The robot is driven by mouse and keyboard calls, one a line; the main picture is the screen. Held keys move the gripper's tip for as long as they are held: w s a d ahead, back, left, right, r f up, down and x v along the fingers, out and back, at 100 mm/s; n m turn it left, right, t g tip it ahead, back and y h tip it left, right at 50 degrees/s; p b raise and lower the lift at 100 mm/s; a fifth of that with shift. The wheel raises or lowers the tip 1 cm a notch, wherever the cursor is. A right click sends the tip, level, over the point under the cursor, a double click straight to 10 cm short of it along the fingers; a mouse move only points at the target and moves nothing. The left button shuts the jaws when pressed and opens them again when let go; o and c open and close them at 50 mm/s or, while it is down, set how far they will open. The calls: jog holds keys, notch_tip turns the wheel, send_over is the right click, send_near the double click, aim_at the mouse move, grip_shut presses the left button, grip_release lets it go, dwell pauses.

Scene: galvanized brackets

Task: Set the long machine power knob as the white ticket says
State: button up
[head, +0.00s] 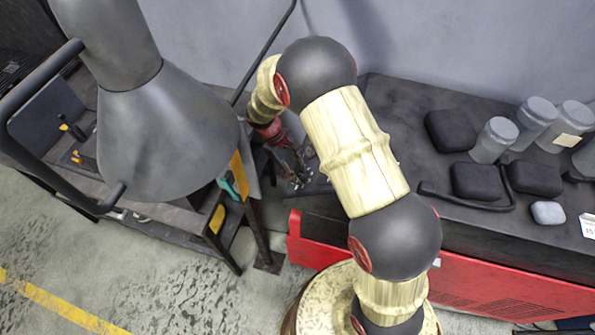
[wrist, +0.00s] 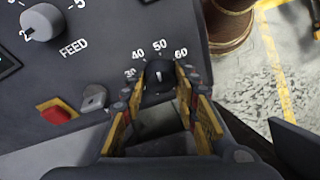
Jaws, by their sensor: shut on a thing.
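In the wrist view a black knob (wrist: 159,78) with a white pointer line sits on the dark machine panel. Printed numbers 30, 40, 50 and 60 curve around it, and the pointer faces up, towards 50. My gripper (wrist: 159,90) has its yellow-edged fingers on both sides of the knob, shut on it. In the head view my gripper (head: 296,168) is at the machine's left end, and the arm partly covers that area. A white ticket (head: 588,225) is at the right edge in the head view, cut off; only a "15" is partly readable.
A grey FEED knob (wrist: 42,22), a red button (wrist: 56,112) and a small grey control (wrist: 94,97) are left of the gripper. Grey bottles (head: 495,139) and black cases (head: 476,181) stand on the machine top. A dark cart (head: 50,165) is at the left.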

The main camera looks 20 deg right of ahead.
aim_at(297, 174)
jog(key=shift+c, duration=0.5)
jog(key=shift+f+m+b, duration=0.1)
jog(key=shift+m+b, duration=0.4)
jog(key=shift+b, duration=0.05)
jog(key=shift+m+t+b, duration=0.3)
jog(key=shift+m+b, duration=0.35)
jog(key=shift+m, duration=0.25)
jog(key=o, duration=1.2)
jog(key=shift+c, duration=0.2)
jog(key=shift+r, duration=0.2)
notch_tip(297, 174, up, 10)
jog(key=shift+f, duration=0.1)
